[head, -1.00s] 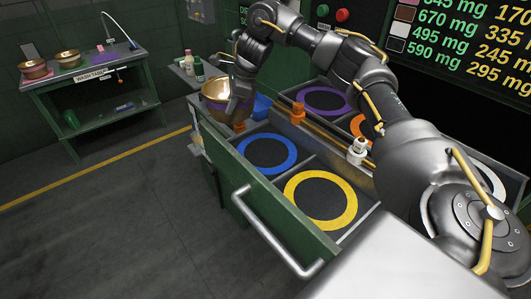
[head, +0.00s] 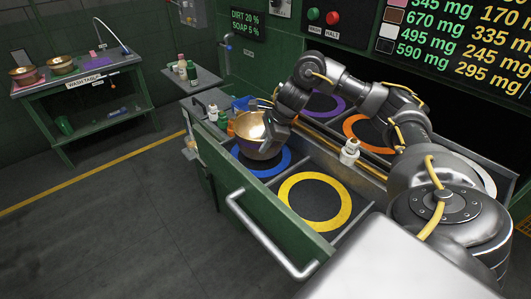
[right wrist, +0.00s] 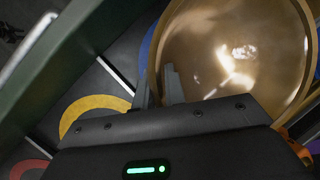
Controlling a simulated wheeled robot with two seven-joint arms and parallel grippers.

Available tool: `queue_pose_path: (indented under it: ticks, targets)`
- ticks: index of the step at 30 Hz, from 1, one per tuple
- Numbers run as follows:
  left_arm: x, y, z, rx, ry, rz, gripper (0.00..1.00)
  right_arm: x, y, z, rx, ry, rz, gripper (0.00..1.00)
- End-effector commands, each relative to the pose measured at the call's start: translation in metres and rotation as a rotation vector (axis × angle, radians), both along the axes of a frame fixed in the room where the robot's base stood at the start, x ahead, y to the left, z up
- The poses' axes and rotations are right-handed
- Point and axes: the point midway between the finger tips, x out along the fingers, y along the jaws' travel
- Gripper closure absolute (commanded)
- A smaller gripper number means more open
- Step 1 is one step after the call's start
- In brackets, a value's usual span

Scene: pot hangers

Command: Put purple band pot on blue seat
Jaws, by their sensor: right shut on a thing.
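The brass pot (head: 252,147) is in my right gripper (head: 272,125), which is shut on its rim. In the head view the pot is over the far part of the blue seat (head: 285,162), a blue ring on a dark drawer floor. Whether it touches the seat I cannot tell. Its purple band hardly shows now. In the right wrist view the pot's shiny inside (right wrist: 225,55) fills the upper right, with one finger against its wall. A bit of blue ring (right wrist: 147,45) shows beside it. My left gripper is not in view.
The yellow seat (head: 318,203) is empty in front, with a divider between it and the blue one. Purple (head: 325,104) and orange (head: 362,128) seats lie behind a rail with a white-capped fitting (head: 349,152). Two other pots stand on the wash table (head: 85,74).

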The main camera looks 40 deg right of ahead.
Motion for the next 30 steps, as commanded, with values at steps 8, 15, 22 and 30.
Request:
queue_pose_path:
  ticks: [8, 15, 22, 30]
  targets:
    - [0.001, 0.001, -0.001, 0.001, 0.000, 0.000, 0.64, -0.004, -0.001, -0.018, 0.001, 0.000, -0.001, 1.00]
    - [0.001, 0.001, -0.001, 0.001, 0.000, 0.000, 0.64, -0.003, -0.002, -0.033, 0.001, -0.003, -0.002, 1.00]
    - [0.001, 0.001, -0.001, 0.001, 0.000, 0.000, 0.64, -0.004, -0.002, -0.035, -0.001, 0.001, 0.000, 0.85]
    - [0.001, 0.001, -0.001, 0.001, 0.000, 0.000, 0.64, -0.004, -0.002, -0.035, -0.001, 0.001, 0.000, 0.66]
